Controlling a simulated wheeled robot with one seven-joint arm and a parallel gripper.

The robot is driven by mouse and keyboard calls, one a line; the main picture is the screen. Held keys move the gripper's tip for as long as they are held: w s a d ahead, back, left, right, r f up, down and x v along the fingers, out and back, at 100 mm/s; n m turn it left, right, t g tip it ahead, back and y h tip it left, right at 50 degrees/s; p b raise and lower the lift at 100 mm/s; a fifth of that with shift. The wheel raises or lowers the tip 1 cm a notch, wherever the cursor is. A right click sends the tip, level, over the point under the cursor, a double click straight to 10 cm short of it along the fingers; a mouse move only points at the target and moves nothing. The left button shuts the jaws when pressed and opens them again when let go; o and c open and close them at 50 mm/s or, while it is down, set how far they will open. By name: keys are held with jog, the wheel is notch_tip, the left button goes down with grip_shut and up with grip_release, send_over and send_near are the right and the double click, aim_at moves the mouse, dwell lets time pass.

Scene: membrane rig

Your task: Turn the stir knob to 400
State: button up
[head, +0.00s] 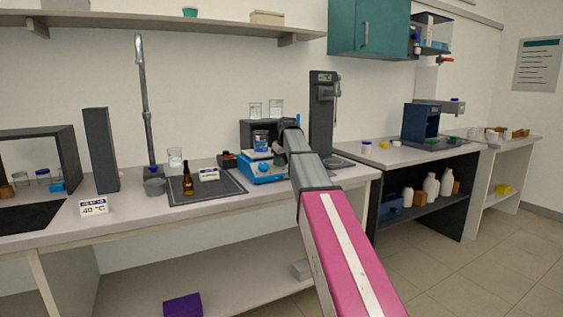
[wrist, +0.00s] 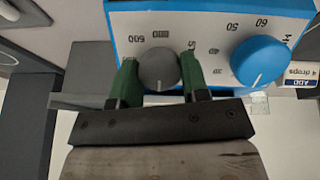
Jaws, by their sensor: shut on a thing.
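The blue-and-white stirrer (head: 264,170) stands on the bench in the head view, partly hidden behind my arm. In the wrist view its front panel (wrist: 205,22) appears upside down. The grey stir knob (wrist: 159,70) sits between the two green fingers of my gripper (wrist: 160,64), which is shut on it. The numbers 600 and 800 show beside this knob; a faint light mark is on its lower side, and its exact setting cannot be read. A larger blue knob (wrist: 259,62) with a white pointer line is to the right, apart from the fingers, by 50 and 60.
A dark mat (head: 225,187) with a brown bottle (head: 187,177) lies left of the stirrer. A tall dark stand (head: 321,115) is close behind my arm on the right.

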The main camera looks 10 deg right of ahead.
jog(key=m+y, duration=0.1)
jog(key=m, duration=0.3)
jog(key=shift+d+m, duration=0.1)
jog(key=shift+m, duration=0.2)
jog(key=m+y, duration=0.1)
jog(key=m, duration=0.7)
jog(key=shift+d+y, duration=0.1)
jog(key=shift+y, duration=0.2)
jog(key=shift+m+t+y, duration=0.3)
jog(key=shift+m+t, duration=0.2)
jog(key=shift+m, duration=1.6)
jog(key=o, duration=0.9)
